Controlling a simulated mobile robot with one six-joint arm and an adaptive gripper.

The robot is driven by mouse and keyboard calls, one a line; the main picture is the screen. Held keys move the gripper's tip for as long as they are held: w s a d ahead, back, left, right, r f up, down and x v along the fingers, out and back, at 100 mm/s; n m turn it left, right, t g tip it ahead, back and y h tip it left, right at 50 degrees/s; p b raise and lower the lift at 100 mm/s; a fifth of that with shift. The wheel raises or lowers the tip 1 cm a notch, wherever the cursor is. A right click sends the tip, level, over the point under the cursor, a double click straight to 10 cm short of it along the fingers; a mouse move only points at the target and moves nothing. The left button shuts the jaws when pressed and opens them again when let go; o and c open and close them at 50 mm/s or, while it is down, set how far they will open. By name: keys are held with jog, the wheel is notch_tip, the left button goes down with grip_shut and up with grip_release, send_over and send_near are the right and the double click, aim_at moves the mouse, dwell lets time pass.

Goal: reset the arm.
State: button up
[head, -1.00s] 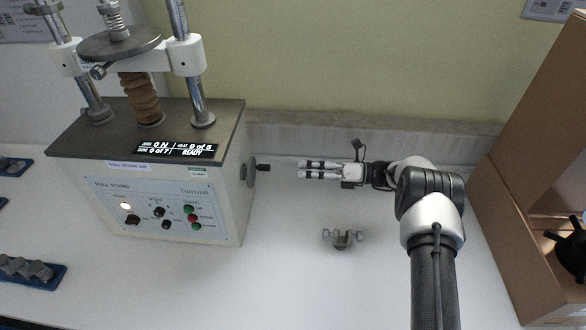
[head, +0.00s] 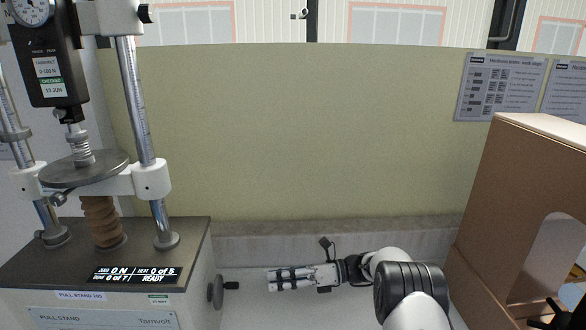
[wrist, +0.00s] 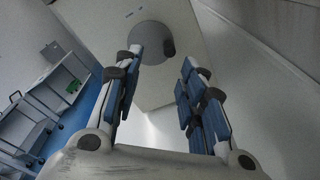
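My arm reaches in from the lower right in the head view, bent at the elbow, with my gripper (head: 270,279) pointing left. In the wrist view my gripper (wrist: 160,60) has its blue-padded fingers apart, with nothing between them. The pull stand (head: 180,255) is at the left of the head view. Its side wheel (head: 215,291) with a black crank knob (head: 232,285) faces my fingertips across a small gap. The wheel (wrist: 148,36) and knob (wrist: 168,47) also show ahead of the fingers in the wrist view.
The pull stand's display (head: 135,274) reads 0 N and READY. A brown box (head: 510,215) with a cut-out stands at the right. A low ledge (head: 330,240) and greenish panel (head: 300,140) close off the back. Posted sheets (head: 500,87) hang at upper right.

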jog(key=s+d+r+n+h, duration=0.2)
jog(key=s+r+n+h, duration=0.35)
jog(key=s+r, duration=0.3)
jog(key=s+d+r+n+h, duration=0.3)
jog(key=s+r+n+h, duration=0.1)
jog(key=s+r+n, duration=0.4)
jog(key=s+d+n+t+h, duration=0.3)
jog(key=s+d+n, duration=0.2)
jog(key=s, duration=0.5)
jog(key=s+d+f+n+t+h, duration=0.1)
jog(key=s+d+n+t+h, duration=0.2)
jog(key=s+d+n, duration=0.3)
jog(key=s+d+h, duration=0.1)
jog(key=s+d, duration=0.1)
jog(key=s, duration=0.3)
jog(key=shift+d+n+h, duration=0.1)
jog(key=shift+n+h, duration=0.15)
